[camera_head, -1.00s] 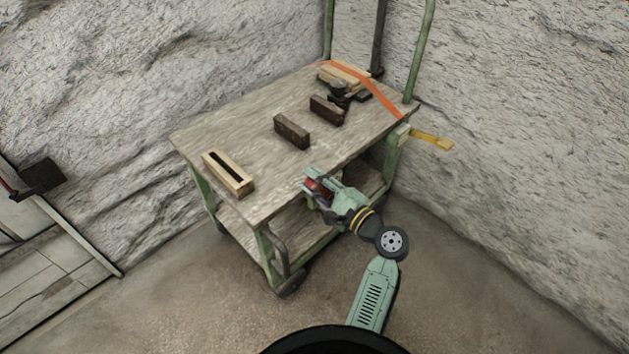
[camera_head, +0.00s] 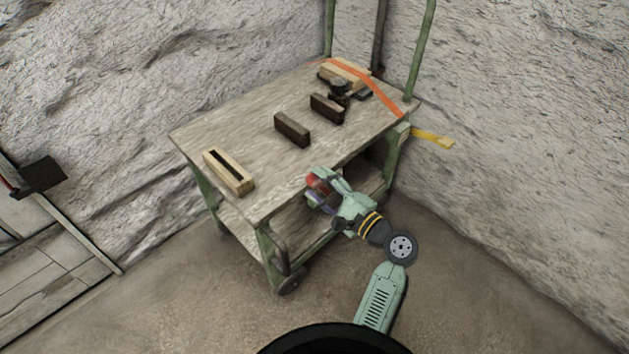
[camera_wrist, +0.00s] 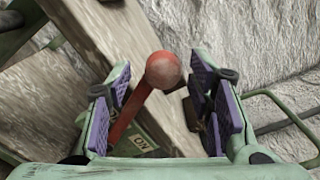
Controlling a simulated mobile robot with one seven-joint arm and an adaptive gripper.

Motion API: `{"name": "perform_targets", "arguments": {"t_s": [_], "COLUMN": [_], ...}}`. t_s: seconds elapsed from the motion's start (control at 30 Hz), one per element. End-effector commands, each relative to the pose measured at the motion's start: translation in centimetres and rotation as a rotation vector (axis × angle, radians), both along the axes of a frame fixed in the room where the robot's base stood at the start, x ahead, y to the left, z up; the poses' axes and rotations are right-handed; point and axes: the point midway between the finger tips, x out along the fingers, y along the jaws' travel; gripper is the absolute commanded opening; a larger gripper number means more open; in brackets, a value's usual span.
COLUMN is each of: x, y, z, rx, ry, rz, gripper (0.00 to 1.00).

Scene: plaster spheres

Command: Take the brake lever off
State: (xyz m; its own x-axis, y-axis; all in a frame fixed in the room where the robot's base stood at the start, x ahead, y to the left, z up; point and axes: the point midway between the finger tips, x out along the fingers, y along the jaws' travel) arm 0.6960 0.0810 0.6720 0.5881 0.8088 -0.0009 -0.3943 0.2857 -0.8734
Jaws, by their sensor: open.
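The brake lever (camera_wrist: 130,112) is a red rod with a round red knob (camera_wrist: 163,70) on top, seen in the wrist view. A plate marked "ON" (camera_wrist: 138,143) lies beside its lower part. My gripper (camera_wrist: 160,88) is open, with its purple-padded fingers on either side of the lever and visible gaps to both. In the head view, my gripper (camera_head: 318,190) is at the near long side of the cart, and the red knob (camera_head: 311,179) shows at its fingertips. The lever's base is hidden there.
The cart's wooden top (camera_head: 235,128) carries a pale slotted block (camera_head: 228,172), two dark blocks (camera_head: 292,129) (camera_head: 327,108), and a pale block (camera_head: 345,75) under an orange strap (camera_head: 375,90). A yellow bar (camera_head: 432,138) sticks out at the right. Rough walls stand behind.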

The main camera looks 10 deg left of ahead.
Motion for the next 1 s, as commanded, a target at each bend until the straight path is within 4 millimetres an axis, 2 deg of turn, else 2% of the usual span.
{"name": "perform_targets", "arguments": {"t_s": [0.2, 0.43, 0.6, 1.0], "x": [-2.8, -5.1, -5.7, -5.8], "y": [-4.0, -7.1, -7.9, -7.9], "z": [0.0, 0.0, 0.0, 0.0], "rx": [-0.001, 0.0, 0.0, 0.0], "ry": [0.0, 0.0, 0.0, 0.0], "rz": [-0.005, -0.003, -0.001, 0.0], "gripper": [0.48, 0.48, 0.48, 0.48]}}
